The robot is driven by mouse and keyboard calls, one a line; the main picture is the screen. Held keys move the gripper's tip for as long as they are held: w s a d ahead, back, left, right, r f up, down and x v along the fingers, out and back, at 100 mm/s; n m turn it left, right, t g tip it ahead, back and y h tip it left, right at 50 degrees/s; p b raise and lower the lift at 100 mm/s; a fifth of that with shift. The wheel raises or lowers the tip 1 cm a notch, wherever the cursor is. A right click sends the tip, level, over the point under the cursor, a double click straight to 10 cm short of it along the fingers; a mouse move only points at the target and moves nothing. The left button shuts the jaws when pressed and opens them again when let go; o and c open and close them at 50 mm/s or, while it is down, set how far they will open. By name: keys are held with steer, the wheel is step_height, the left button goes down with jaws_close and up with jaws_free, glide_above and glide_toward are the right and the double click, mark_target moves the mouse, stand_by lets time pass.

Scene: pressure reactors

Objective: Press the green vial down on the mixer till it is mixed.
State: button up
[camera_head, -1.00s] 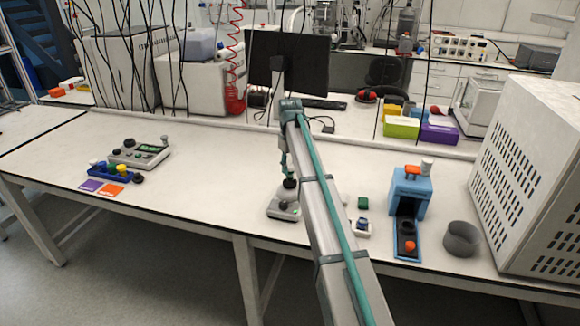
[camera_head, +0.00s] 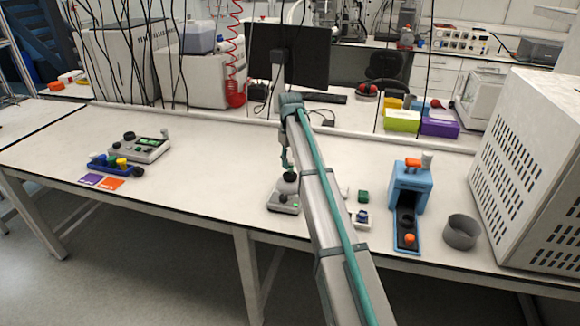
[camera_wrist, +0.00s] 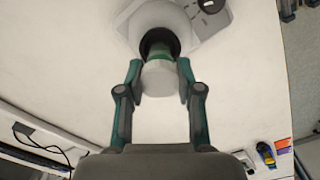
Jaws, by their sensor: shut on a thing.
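My gripper (camera_wrist: 158,72) is shut on the vial's pale cap (camera_wrist: 158,80), with one finger on each side. A little green of the vial (camera_wrist: 161,52) shows below the cap. Its lower end is at the black cup (camera_wrist: 152,37) on top of the mixer; the cup hides the bottom, so firm contact cannot be judged. The mixer's rounded pale body (camera_wrist: 160,17) shows in the wrist view. In the head view the mixer (camera_head: 284,208) stands on the bench with a green light on its front, below my gripper (camera_head: 286,161); the vial is too small to make out there.
Right of the mixer are a small green block (camera_head: 363,196), a small white-and-blue device (camera_head: 361,218), a blue press-like device (camera_head: 411,187) and a grey ring (camera_head: 461,232). Far left are a console (camera_head: 139,147) and a blue rack (camera_head: 115,166). The bench between is clear.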

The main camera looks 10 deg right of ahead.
mark_target(290, 160)
steer(key=shift+f, duration=0.9)
stand_by(0.4)
steer(key=shift+r, duration=0.1)
stand_by(2.2)
steer(key=shift+r+p, duration=1.85)
steer(key=shift+r, duration=1.55)
